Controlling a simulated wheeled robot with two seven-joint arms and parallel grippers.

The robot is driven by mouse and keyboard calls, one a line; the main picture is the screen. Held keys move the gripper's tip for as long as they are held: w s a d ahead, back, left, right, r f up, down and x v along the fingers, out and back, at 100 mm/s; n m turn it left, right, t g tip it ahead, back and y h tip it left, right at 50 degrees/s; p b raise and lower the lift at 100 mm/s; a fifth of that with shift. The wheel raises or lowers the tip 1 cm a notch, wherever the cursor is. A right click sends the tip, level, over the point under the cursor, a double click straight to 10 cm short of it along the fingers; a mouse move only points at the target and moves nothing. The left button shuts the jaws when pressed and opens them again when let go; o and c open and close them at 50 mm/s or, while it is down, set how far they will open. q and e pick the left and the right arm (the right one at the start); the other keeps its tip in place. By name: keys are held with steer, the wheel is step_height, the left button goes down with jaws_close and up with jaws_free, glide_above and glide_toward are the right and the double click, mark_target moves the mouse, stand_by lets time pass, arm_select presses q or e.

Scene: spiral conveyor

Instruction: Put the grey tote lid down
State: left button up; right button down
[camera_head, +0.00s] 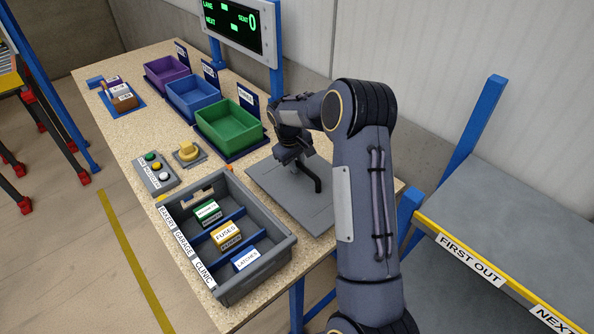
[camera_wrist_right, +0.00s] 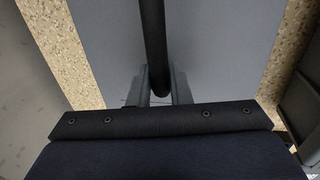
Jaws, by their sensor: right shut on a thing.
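The grey tote lid (camera_head: 273,184) is a flat panel with a black bar handle (camera_head: 318,182). It is level, at the right side of the table behind the grey tote. My right gripper (camera_head: 297,163) is above the lid and shut on its handle. In the right wrist view the handle (camera_wrist_right: 153,45) runs between the two fingers (camera_wrist_right: 158,88), with the lid (camera_wrist_right: 215,45) beneath and speckled tabletop at both sides. Whether the lid touches the tabletop, I cannot tell. My left gripper is not in view.
The open grey tote (camera_head: 262,275) holds small boxes in compartments, close in front of the lid. Green (camera_head: 228,127), blue (camera_head: 193,98) and purple (camera_head: 166,71) bins line the back. A button panel (camera_head: 155,174) and yellow knob (camera_head: 187,151) sit left. A grey shelf (camera_head: 520,215) stands right.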

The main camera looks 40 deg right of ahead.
step_height(320, 180, down, 3)
steer(key=shift+a+f+p, duration=0.1)
steer(key=shift+f+p, duration=0.05)
steer(key=shift+p, duration=0.25)
steer(key=shift+f, duration=0.1)
steer(key=shift+f+b, duration=0.15)
steer(key=shift+b, duration=0.15)
steer(key=c, duration=1.3)
jaws_free()
steer(key=shift+c, duration=0.2)
